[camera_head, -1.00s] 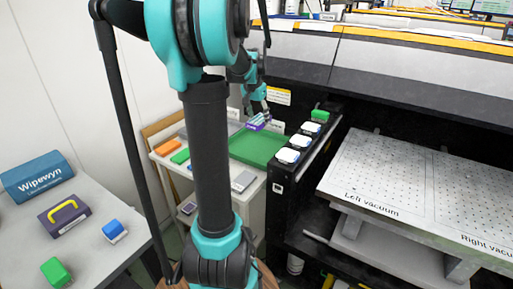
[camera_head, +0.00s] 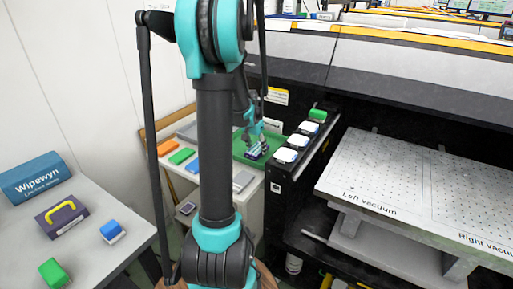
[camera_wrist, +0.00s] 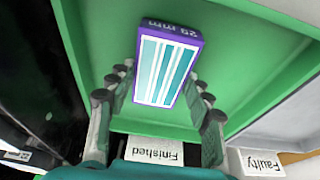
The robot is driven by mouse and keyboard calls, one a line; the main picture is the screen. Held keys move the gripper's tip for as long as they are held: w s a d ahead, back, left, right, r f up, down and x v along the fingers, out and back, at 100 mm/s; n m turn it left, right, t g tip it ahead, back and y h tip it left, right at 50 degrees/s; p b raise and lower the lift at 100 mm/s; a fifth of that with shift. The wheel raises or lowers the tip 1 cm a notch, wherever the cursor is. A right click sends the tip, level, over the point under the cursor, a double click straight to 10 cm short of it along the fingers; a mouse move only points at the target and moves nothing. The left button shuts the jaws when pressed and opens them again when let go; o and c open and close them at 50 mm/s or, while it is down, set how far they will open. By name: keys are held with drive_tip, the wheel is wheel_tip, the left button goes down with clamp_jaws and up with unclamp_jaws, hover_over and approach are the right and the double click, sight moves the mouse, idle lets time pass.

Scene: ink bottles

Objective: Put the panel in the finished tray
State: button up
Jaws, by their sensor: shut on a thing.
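The panel (camera_wrist: 165,65) is a purple-edged block with white and teal stripes and a "mm" mark on its end. My gripper (camera_wrist: 158,92) is shut on it, with a finger on each side. In the head view the panel (camera_head: 256,154) is small and low under my gripper (camera_head: 254,143). The green finished tray (camera_wrist: 265,50) lies beneath and around it, and its "Finished" label (camera_wrist: 155,150) shows upside down. In the head view my arm hides part of the tray (camera_head: 240,145). I cannot tell whether the panel touches the tray floor.
A "Faulty" label (camera_wrist: 262,162) marks a white area beside the tray. Orange (camera_head: 167,147), green (camera_head: 181,156) and blue (camera_head: 192,165) pieces lie left of my arm.

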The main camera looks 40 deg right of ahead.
sight(253, 152)
drive_tip(key=shift+f, duration=0.1)
drive_tip(key=o, duration=1.2)
drive_tip(key=shift+o, duration=0.2)
drive_tip(key=v, duration=1.2)
drive_tip(key=shift+a, duration=0.1)
